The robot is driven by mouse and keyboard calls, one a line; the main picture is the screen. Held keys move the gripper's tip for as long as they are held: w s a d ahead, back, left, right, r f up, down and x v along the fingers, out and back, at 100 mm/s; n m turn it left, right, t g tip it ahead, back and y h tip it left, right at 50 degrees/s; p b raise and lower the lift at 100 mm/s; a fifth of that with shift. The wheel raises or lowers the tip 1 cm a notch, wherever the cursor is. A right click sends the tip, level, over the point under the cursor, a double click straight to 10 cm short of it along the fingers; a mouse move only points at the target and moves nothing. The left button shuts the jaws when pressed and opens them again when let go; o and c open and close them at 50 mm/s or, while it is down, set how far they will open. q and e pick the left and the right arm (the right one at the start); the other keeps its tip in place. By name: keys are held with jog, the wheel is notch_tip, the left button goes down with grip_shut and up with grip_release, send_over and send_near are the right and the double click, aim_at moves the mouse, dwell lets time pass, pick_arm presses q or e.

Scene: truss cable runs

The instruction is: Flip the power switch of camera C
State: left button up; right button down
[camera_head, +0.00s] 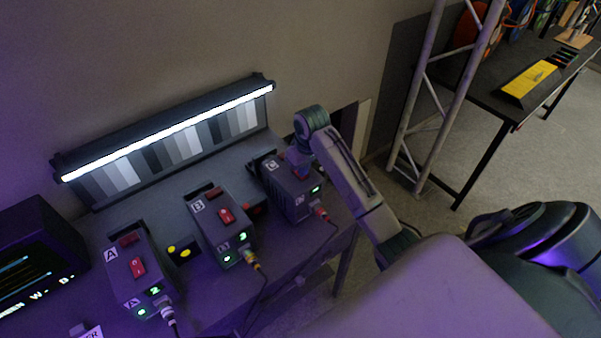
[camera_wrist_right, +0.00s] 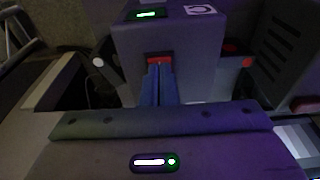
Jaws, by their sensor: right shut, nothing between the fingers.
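Camera C (camera_head: 290,187) is the dark box at the right end of the bench in the head view, with a white C label and a green light. It also shows in the right wrist view (camera_wrist_right: 185,40). Its red switch (camera_wrist_right: 159,60) shows at the fingertips there; in the head view my right gripper mostly covers it. My right gripper (camera_head: 297,168) is over the top of the box, its blue fingers (camera_wrist_right: 158,85) shut with nothing between them. The fingertips are at the switch; I cannot tell whether they touch or which way it is tipped. My left gripper is not in view.
Boxes A (camera_head: 136,270) and B (camera_head: 218,222), with red switches and green lights, stand left of camera C on the bench (camera_head: 300,262). Cables run from their fronts. A lit striped chart (camera_head: 180,145) stands behind. A truss (camera_head: 432,100) rises at the right.

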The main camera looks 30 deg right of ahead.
jog(key=shift+r+p, duration=0.5)
jog(key=shift+r, duration=0.7)
notch_tip(320, 180, up, 5)
jog(key=shift+f, duration=0.2)
